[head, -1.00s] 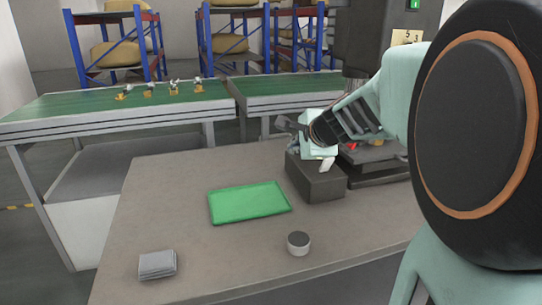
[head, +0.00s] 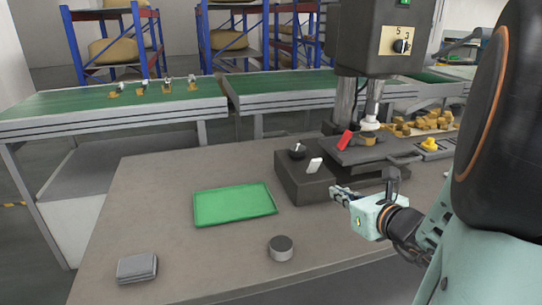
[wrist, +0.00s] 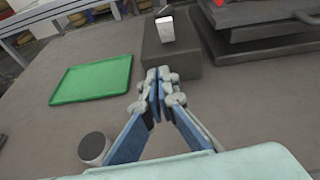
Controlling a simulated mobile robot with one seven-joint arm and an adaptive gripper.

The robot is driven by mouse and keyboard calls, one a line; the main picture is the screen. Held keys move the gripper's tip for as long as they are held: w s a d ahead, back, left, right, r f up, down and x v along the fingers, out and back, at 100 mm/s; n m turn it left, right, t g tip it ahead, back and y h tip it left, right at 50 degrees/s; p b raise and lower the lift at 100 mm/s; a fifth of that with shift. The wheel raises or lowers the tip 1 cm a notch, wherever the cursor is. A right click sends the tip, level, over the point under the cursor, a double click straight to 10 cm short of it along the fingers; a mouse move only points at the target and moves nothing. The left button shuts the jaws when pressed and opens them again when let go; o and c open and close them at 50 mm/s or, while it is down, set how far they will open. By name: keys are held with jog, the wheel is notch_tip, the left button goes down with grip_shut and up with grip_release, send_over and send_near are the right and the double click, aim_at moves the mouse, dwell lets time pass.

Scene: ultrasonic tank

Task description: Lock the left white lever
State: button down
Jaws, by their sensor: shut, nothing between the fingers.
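A white lever (head: 314,165) stands tilted on the front of the dark machine base (head: 305,190). It also shows in the wrist view (wrist: 166,28), on top of the dark block beyond my fingertips. My gripper (head: 338,191) is in front of the base, to the lower right of the lever and apart from it. In the wrist view, the fingertips of my gripper (wrist: 160,82) are together with nothing between them. I see just one clearly white lever; a dark knob (head: 298,154) with a light top sits behind it.
A red lever (head: 345,140) stands by the machine's dark plate. A green tray (head: 235,205), a round dark-topped puck (head: 281,249) and a grey stack (head: 137,269) lie on the table. Yellowish parts (head: 425,122) lie behind at right. The table's front middle is mostly clear.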

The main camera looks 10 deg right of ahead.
jog(key=shift+s+d+r+m, duration=0.1)
jog(key=shift+s+d+m, duration=0.2)
jog(key=shift+d+m, duration=0.25)
send_near(314, 166)
notch_tip(314, 166, down, 4)
jog(key=w, duration=0.3)
jog(key=w+r, duration=0.1)
jog(key=shift+w+a+r, duration=0.1)
jog(key=shift+w+a, duration=0.1)
jog(key=shift+w, duration=0.15)
jog(key=shift+w+r, duration=0.2)
jog(key=shift+w, duration=0.25)
jog(key=shift+r+p, duration=0.1)
jog(key=shift+p, duration=0.2)
